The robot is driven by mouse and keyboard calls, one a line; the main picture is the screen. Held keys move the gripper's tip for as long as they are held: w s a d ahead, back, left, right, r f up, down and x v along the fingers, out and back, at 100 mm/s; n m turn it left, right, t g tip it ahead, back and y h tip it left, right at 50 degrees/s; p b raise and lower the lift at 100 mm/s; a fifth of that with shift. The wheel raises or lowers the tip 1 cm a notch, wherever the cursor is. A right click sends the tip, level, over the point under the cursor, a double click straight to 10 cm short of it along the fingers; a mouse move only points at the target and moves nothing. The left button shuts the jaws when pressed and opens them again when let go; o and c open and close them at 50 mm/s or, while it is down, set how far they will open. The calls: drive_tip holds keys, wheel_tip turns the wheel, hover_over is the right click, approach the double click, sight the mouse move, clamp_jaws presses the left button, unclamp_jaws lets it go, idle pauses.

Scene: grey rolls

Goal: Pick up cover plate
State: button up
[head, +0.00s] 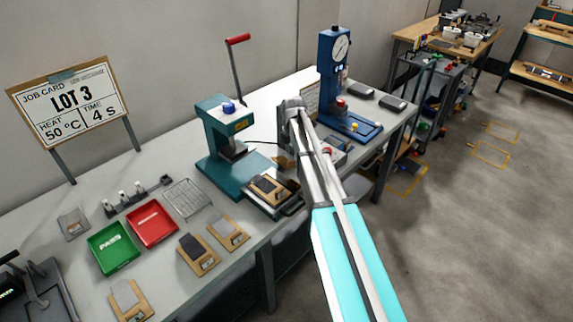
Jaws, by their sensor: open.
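I cannot tell for sure which piece is the cover plate. A light grey plate (126,296) lies on a small wooden block at the front left of the bench. Another dark plate on wood (268,187) sits at the front of the teal press. My gripper (291,108), at the far end of my arm, is over the bench between the teal press and the blue press. It is open, small and partly hidden, and no held piece shows.
The teal press (218,150) and the blue dial press (333,85) stand on the bench (105,285). Green (113,247) and red (152,222) trays and a wire rack (188,198) are at left.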

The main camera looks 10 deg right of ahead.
sight(290, 162)
drive_tip(key=shift+a+f+b, duration=0.2)
drive_tip(key=shift+f+b, duration=0.45)
drive_tip(key=shift+f, duration=0.1)
drive_tip(key=shift+a+f+b, duration=0.2)
drive_tip(key=shift+f+b, duration=0.45)
drive_tip(key=shift+f, duration=0.1)
drive_tip(key=shift+f+b, duration=0.85)
drive_tip(key=shift+c, duration=0.3)
clamp_jaws()
